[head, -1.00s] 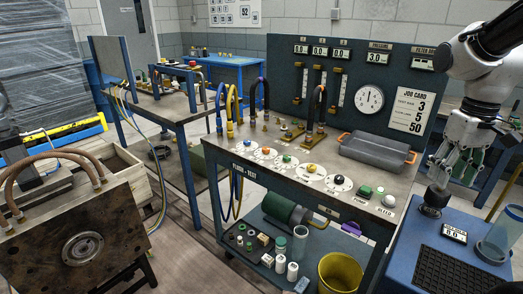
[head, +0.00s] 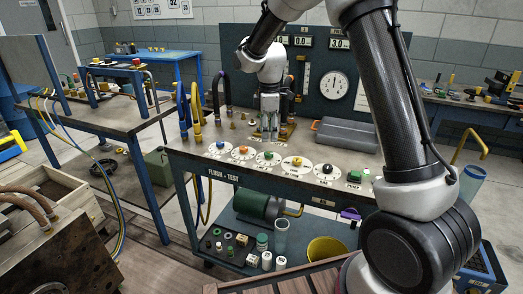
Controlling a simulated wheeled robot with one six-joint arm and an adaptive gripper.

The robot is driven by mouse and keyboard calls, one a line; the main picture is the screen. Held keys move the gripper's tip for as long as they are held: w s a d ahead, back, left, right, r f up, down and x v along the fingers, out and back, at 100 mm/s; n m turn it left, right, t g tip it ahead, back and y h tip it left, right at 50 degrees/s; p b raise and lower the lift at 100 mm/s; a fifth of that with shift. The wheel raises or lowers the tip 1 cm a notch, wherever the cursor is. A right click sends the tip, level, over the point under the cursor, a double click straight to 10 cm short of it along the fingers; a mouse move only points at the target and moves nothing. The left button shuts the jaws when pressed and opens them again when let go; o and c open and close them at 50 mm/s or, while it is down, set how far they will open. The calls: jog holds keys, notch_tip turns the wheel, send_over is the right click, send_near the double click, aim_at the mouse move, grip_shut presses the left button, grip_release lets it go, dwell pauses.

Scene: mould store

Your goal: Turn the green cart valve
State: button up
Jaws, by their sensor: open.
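The green cart valve (head: 267,155) is a small green knob on a white round dial, the middle one in the row along the front of the flush test cart (head: 190,163). Blue (head: 220,145) and orange (head: 242,149) knobs stand to its left, yellow (head: 297,161) and black (head: 327,168) ones to its right. My gripper (head: 268,137) points down with its fingers open, just above and behind the green knob in the picture. I cannot tell the exact gap between them. The green knob is in plain view and nothing shows between the fingers.
Hoses (head: 197,100) stand up on the cart at left. The gauge panel (head: 358,60) rises behind. A green pump button (head: 365,174) is at the cart's right end.

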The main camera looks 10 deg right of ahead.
aim_at(269, 153)
notch_tip(269, 153, down, 8)
jog(key=shift+r, duration=0.1)
dwell(0.4)
jog(key=c, duration=1.1)
